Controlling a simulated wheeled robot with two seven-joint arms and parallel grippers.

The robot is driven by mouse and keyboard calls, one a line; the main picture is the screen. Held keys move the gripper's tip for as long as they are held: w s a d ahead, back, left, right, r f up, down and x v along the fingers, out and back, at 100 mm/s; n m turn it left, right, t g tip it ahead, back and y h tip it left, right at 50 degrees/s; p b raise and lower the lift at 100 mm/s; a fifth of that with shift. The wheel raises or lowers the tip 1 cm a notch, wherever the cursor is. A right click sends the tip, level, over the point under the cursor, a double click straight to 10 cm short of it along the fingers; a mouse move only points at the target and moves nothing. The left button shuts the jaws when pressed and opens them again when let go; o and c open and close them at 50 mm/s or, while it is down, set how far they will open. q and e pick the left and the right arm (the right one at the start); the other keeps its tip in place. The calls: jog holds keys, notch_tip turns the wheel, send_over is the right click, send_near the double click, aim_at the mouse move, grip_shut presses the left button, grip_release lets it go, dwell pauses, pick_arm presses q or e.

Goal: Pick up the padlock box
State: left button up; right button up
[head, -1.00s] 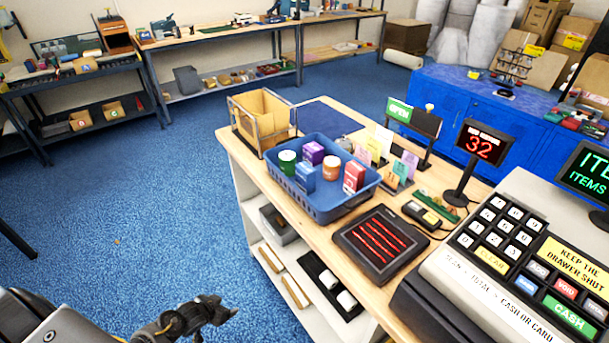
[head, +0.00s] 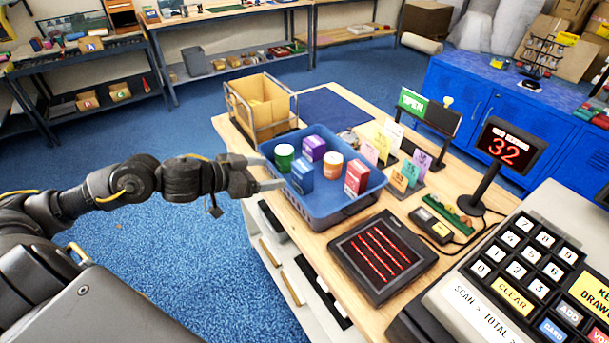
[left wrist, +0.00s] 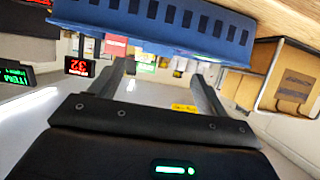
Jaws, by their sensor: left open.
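A blue basket (head: 338,209) stands on the wooden counter. In it are a blue box (head: 302,178), a purple box (head: 314,149), a red and white box (head: 356,177), a green and white tub (head: 284,157) and an orange and white tub (head: 332,166). I cannot read the labels, so I cannot tell which is the padlock box. My left gripper (head: 274,174) is open and empty at the basket's left rim. In the left wrist view the open fingers (left wrist: 163,75) show beside the basket's slotted wall (left wrist: 160,28). My right gripper is not in view.
A wire holder with a brown carton (head: 264,105) stands behind the basket. A scanner plate (head: 381,255), card stands (head: 405,178), a price display (head: 497,146) and a cash register (head: 530,270) fill the counter's right side. The blue floor at left is open.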

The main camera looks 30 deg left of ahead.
aim_at(297, 170)
pick_arm(q)
jog(key=x, duration=0.4)
jog(key=shift+w+p, duration=0.25)
jog(key=shift+p, duration=0.1)
jog(key=shift+w+d+f, duration=0.1)
jog(key=shift+d+f, duration=0.05)
jog(key=shift+d, duration=0.05)
jog(key=shift+p+x, duration=0.55)
jog(key=shift+x, duration=2.1)
jog(key=shift+f, duration=0.1)
jog(key=shift+s, duration=0.2)
jog(key=shift+c, duration=0.5)
jog(key=c, duration=1.1)
